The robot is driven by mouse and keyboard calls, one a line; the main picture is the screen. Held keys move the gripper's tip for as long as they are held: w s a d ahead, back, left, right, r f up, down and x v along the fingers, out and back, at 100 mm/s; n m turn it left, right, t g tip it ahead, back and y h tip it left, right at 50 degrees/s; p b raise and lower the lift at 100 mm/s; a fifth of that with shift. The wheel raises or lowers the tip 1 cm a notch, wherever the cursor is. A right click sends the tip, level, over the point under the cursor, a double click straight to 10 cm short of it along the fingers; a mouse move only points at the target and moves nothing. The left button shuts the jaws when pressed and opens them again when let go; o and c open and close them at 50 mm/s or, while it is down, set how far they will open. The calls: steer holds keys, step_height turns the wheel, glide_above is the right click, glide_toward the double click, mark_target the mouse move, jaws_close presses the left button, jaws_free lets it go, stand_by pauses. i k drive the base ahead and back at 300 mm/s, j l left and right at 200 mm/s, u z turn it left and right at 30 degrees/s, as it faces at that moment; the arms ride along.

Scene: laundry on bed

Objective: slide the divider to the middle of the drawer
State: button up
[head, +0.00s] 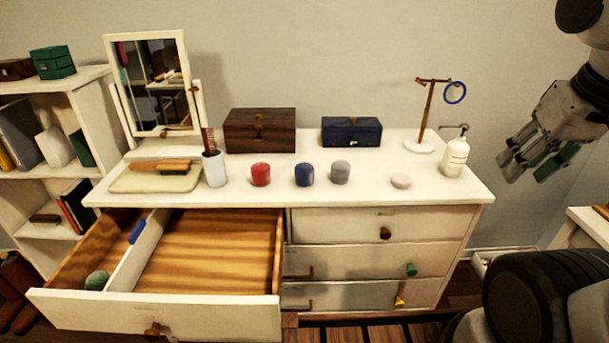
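The top left drawer (215,245) of the white dresser is pulled out and shows a bare wooden floor. A white divider (140,255) runs front to back in it, well left of the middle. Left of the divider is a narrow compartment with a blue item (137,232) beside the divider and a round green item (96,280) near the front. The wider compartment on the right looks empty. My gripper (529,168) is at the upper right, in the air, far from the drawer. Its fingers look apart and hold nothing I can make out.
The dresser top (330,190) holds a mirror (150,85), brown box (260,130), blue box (351,131), jewelry stand (429,110), pump bottle (455,157), candles and a cup with a comb (214,168). A shelf (45,170) stands left. The space above the drawer is clear.

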mark_target(143, 238)
steer(key=u, duration=1.45)
